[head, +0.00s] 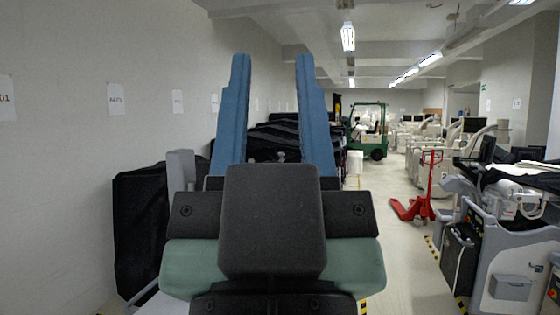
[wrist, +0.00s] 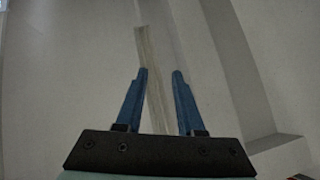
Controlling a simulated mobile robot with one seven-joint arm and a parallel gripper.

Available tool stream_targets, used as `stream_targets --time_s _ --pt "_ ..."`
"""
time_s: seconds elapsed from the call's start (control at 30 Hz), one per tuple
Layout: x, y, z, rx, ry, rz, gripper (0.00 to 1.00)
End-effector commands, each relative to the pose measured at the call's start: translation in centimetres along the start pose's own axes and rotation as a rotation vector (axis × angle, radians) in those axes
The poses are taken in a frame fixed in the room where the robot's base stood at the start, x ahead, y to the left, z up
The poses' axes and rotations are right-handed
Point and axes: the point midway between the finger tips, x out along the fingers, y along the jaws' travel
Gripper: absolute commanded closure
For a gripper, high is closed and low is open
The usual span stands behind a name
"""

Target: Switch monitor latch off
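My gripper (head: 272,62) stands upright in the middle of the head view, its two blue fingers spread apart with nothing between them. In the wrist view my gripper (wrist: 160,72) is also open and empty, pointing at plain pale surfaces and a long light strip (wrist: 152,70). I cannot make out a monitor latch in either view. A dark monitor (head: 487,149) shows on the equipment at the right of the head view, well away from my gripper. My gripper and wrist hide part of the covered carts behind them.
A black-covered cart (head: 140,235) stands against the left wall. More black-covered things (head: 270,138) are behind my gripper. A wheeled grey machine (head: 525,250) stands at right, a red pallet jack (head: 428,190) and green forklift (head: 368,128) farther off. The aisle floor (head: 400,255) is clear.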

Motion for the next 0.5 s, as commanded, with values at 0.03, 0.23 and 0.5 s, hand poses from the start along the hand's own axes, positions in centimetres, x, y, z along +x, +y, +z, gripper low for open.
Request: stream_targets --time_s 0.03,0.23,0.5 --pt "-0.2 0.0 0.2 0.000 0.000 0.000 0.73" --pt "-2.5 0.1 2.4 -0.003 0.001 0.002 1.00" --pt "-8.2 0.3 7.9 -0.011 0.002 0.010 1.00"
